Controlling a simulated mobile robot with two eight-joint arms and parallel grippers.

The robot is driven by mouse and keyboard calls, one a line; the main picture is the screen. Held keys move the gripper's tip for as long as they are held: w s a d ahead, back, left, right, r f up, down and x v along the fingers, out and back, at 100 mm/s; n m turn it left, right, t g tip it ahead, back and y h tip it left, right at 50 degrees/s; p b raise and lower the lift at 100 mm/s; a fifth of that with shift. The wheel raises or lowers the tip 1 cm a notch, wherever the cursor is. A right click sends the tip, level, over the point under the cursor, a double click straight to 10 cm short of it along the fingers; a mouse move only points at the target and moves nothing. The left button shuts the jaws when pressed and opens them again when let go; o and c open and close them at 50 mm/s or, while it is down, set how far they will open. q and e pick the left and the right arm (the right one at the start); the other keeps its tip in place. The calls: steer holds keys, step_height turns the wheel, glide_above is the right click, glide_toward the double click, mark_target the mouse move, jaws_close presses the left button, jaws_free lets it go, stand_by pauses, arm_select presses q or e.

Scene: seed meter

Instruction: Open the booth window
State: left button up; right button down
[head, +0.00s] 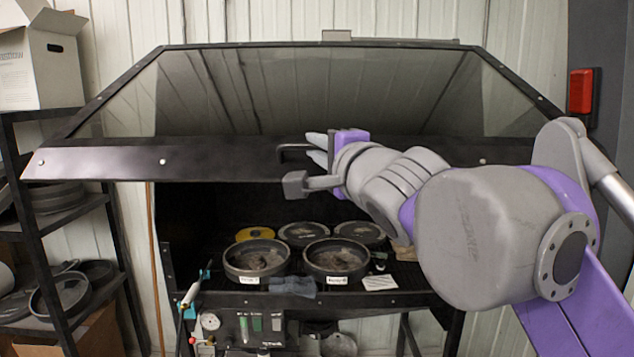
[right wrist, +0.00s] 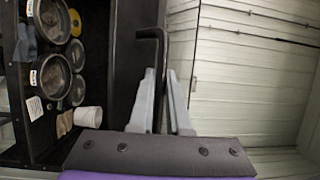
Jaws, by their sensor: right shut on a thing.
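The booth window (head: 330,95) is a clear pane in a black frame, swung up and tilted above the open booth front. Its black bar handle (head: 288,148) sits on the lower front rail (head: 220,158). My left gripper is not in view.
Inside the booth (head: 200,215), round pans (head: 256,262), a yellow disc (head: 255,233) and a grey cloth (head: 292,286) lie on the dark work surface. A shelf rack (head: 60,215) with a white box (head: 40,65) stands left. A red wall box (head: 581,91) hangs right.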

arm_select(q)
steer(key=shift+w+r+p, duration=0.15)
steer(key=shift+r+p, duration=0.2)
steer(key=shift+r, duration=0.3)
arm_select(e)
step_height(320, 180, up, 6)
steer(key=s, duration=0.2)
steer(key=c, duration=0.9)
jaws_free()
steer(key=shift+f, duration=0.1)
